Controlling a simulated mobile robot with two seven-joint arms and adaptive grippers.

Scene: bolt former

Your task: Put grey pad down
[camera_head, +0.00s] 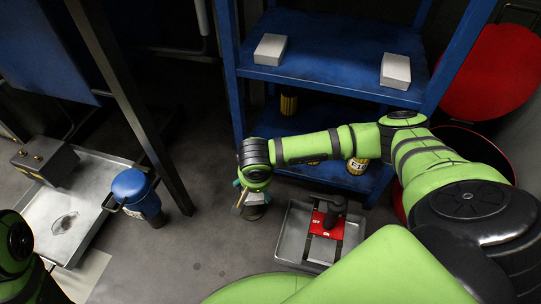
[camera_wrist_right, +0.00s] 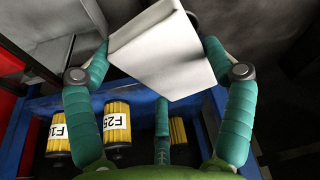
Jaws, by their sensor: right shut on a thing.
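A grey pad (camera_wrist_right: 165,58), a pale block, sits between the two teal fingers of my right gripper (camera_wrist_right: 160,50) in the wrist view. The fingers press on its opposite sides. In the head view my right gripper (camera_head: 252,198) points downward left of the blue shelf rack, above the dark floor. Only a small part of the pad (camera_head: 240,207) shows there. Its clearance from the floor is hard to tell. Two similar pale blocks lie on the upper blue shelf, one at its left (camera_head: 270,49) and one at its right (camera_head: 395,71). My left gripper is outside the picture.
A grey metal tray (camera_head: 291,243) with a red tool (camera_head: 322,226) stands right of my right gripper. Yellow labelled filters (camera_wrist_right: 117,124) sit on the lower shelf. A blue-lidded container (camera_head: 132,186) stands by a dark post (camera_head: 142,110). Open floor (camera_head: 200,240) lies between.

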